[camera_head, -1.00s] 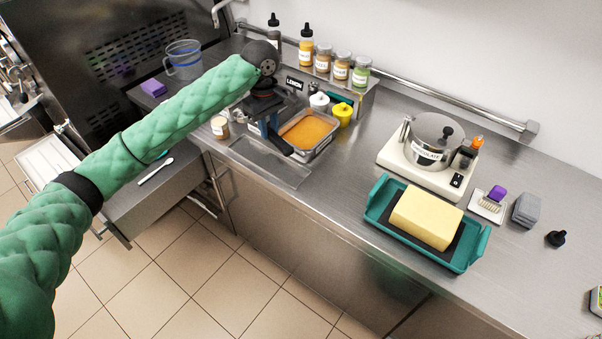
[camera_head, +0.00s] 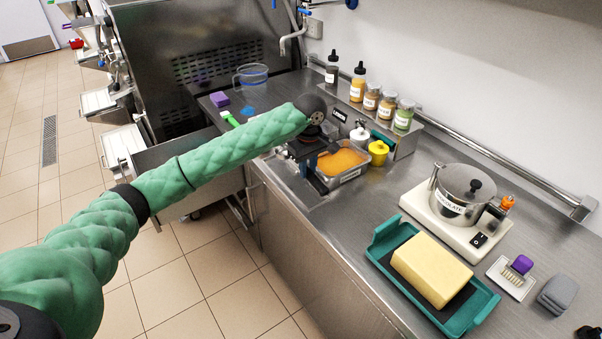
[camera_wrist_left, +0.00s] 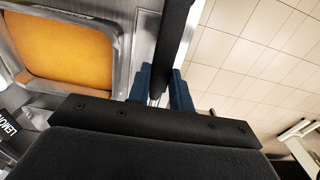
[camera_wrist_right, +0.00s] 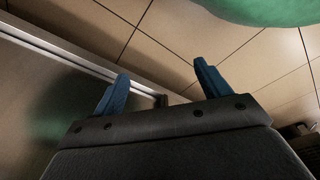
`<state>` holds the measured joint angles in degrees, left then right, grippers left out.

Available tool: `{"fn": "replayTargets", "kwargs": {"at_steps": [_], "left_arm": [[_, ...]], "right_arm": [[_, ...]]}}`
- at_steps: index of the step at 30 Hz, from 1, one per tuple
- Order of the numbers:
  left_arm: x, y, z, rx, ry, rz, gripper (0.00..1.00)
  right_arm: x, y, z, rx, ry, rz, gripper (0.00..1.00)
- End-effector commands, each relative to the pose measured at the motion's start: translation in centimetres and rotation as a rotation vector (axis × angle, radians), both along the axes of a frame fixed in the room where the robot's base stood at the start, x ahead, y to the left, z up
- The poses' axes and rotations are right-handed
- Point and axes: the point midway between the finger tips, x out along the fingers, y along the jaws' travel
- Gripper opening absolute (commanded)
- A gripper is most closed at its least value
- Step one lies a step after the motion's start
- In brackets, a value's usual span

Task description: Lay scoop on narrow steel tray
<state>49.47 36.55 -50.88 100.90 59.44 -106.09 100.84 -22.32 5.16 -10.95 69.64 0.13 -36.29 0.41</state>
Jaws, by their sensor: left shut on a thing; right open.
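My left gripper (camera_head: 309,162) is shut on a long black bar, which looks like the scoop's handle (camera_wrist_left: 178,35). The handle runs up between the blue fingers (camera_wrist_left: 162,82) in the left wrist view. The scoop's head cannot be made out. The gripper is above the counter's front edge, just left of the pan of orange mix. The narrow steel tray (camera_head: 289,194) seems to lie flat at that edge, under and in front of the gripper, and partly hidden. I cannot tell whether the scoop touches it. My right gripper (camera_wrist_right: 161,75) is open and empty; the head view does not show it.
The steel pan (camera_head: 363,173) of orange mix is close beside the gripper. Behind it stand a yellow-lidded jar (camera_head: 378,152) and a shelf of bottles. To the right are a teal tray (camera_head: 386,237) with a yellow block and a white warmer (camera_head: 482,246) with a pot.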

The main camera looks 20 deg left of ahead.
Motion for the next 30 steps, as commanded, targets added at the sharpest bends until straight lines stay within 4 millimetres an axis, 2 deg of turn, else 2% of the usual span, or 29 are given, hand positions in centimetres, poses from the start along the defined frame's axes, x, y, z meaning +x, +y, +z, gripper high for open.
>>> {"fn": "replayTargets", "kwargs": {"at_steps": [6, 10, 14, 24, 30], "left_arm": [[2.8, 2.5, -2.0, 0.000, 0.001, 0.001, 0.00], [3.7, 3.3, -2.8, -0.001, 0.001, 0.000, 0.00], [3.9, 3.5, -3.3, 0.000, 0.001, -0.002, 0.00], [3.9, 3.5, -6.7, 0.000, 0.000, -0.001, 0.00], [3.9, 3.5, -7.2, -0.001, -0.001, -0.002, 0.00]], "right_arm": [[-1.8, -1.3, -2.0, -0.009, -0.015, 0.008, 0.76], [-2.5, -1.7, -2.7, -0.011, -0.017, 0.010, 0.76], [-2.9, -1.9, -3.0, -0.012, -0.018, 0.010, 0.76], [-7.2, -2.7, -3.9, -0.016, 0.014, 0.011, 0.76], [-7.7, -2.8, -4.2, -0.017, 0.017, 0.011, 0.76]]}}
